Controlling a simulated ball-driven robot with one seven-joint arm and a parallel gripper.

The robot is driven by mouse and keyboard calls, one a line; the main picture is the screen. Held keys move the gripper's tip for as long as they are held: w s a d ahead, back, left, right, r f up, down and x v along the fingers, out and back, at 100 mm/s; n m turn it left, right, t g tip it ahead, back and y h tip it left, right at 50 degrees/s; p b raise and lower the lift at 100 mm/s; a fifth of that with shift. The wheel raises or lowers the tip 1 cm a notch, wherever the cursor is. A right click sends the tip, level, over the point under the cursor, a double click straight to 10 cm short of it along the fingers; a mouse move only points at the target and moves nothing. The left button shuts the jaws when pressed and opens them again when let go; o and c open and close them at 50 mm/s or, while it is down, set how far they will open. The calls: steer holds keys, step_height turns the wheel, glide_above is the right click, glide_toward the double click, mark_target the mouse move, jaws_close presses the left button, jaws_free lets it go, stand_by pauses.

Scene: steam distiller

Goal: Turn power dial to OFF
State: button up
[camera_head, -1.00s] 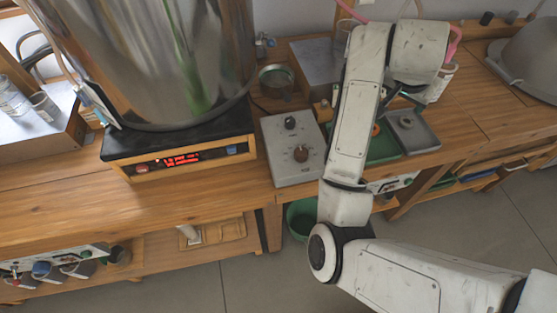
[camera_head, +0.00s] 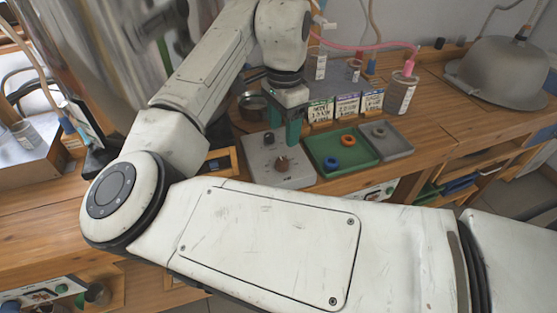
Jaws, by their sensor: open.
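A pale grey control box (camera_head: 262,170) sits on the wooden bench. It carries two dark dials: a smaller black one (camera_head: 269,138) at the back and a larger brownish one (camera_head: 282,163) nearer the front. Their labels are too small to read, so I cannot tell which is the power dial. My gripper (camera_head: 293,138) points down with its green fingers over the back right of the box, close to the dials and to the right of the back one. It is open and seems empty.
A green tray (camera_head: 371,157) with a blue ring (camera_head: 333,162) and an orange ring (camera_head: 348,140) lies right of the box. Small labelled boxes (camera_head: 347,105) stand behind it. A large steel vessel (camera_head: 90,40) stands left, partly behind my arm. A grey tray (camera_head: 395,145) lies further right.

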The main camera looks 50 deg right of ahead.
mark_target(283, 161)
step_height(283, 161, down, 10)
steer(key=shift+r+b, duration=0.15)
steer(key=shift+b, duration=0.4)
steer(key=shift+c, duration=0.2)
steer(key=c, duration=1)
steer(key=shift+r, duration=0.1)
